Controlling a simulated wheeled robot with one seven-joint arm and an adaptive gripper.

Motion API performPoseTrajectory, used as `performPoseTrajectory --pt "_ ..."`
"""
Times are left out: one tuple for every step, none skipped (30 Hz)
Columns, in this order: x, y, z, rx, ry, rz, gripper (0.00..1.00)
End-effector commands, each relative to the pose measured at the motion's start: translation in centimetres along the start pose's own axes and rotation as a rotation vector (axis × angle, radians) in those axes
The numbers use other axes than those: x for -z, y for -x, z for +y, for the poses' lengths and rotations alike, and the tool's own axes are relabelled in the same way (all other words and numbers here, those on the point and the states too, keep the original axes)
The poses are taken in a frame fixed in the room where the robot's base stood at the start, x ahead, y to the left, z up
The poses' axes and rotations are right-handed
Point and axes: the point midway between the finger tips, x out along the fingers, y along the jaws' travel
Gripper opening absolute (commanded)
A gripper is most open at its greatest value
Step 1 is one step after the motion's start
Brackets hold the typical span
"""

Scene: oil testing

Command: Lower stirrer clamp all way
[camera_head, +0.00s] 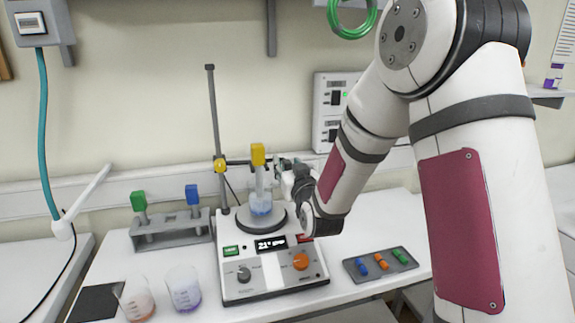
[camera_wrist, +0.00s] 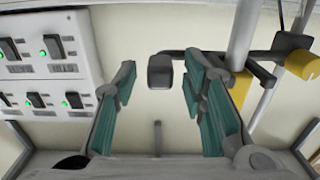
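The stirrer (camera_head: 270,272) is a white unit with a lit display and a round dark plate (camera_head: 262,218). A dark upright rod (camera_head: 215,120) rises behind it. The stirrer clamp (camera_head: 220,165), with a yellow knob, sits about midway up the rod, its bar reaching right. A yellow-topped tube (camera_head: 258,155) stands in a vessel of bluish liquid (camera_head: 261,204) over the plate. My gripper (camera_head: 284,165) is at the bar's right end. In the wrist view its teal-padded fingers (camera_wrist: 160,78) are spread either side of a dark block (camera_wrist: 161,66), with gaps visible at both sides.
A rack (camera_head: 170,232) with green- and blue-topped items stands left. Two beakers (camera_head: 136,299) (camera_head: 184,288) stand at front left. A grey tray (camera_head: 381,266) with coloured pieces lies right. A switch panel (camera_head: 334,105) is on the wall behind.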

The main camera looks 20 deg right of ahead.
Motion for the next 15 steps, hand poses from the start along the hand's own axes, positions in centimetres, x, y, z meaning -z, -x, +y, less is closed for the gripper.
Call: performPoseTrajectory --pt "0.0 0.8 0.0 0.000 0.001 0.000 0.38" --pt "0.0 1.2 0.0 0.001 0.001 -0.002 0.38" --pt "0.0 1.9 0.0 0.001 0.001 -0.002 0.38" --pt "0.0 2.4 0.0 0.001 0.001 -0.002 0.38" --pt "0.0 2.9 0.0 0.001 0.001 -0.001 0.38" --pt "-0.1 3.6 0.0 0.001 0.001 -0.003 0.38" --pt "-0.1 4.0 0.0 0.001 0.001 -0.002 0.38" --pt "0.0 4.5 0.0 0.001 0.001 -0.002 0.38" --pt "-0.1 5.0 0.0 0.001 0.001 -0.002 0.38" --pt "-0.1 5.3 0.0 0.001 0.001 -0.003 0.38" --pt "-0.1 5.6 0.0 0.000 0.001 -0.003 0.38" --pt "-0.1 5.9 0.0 0.000 0.001 -0.002 0.38" --pt "-0.1 6.1 0.0 0.000 0.001 -0.002 0.38" --pt "-0.1 6.3 0.0 0.000 0.001 -0.002 0.38" --pt "-0.1 6.4 0.0 0.000 0.001 -0.001 0.38"
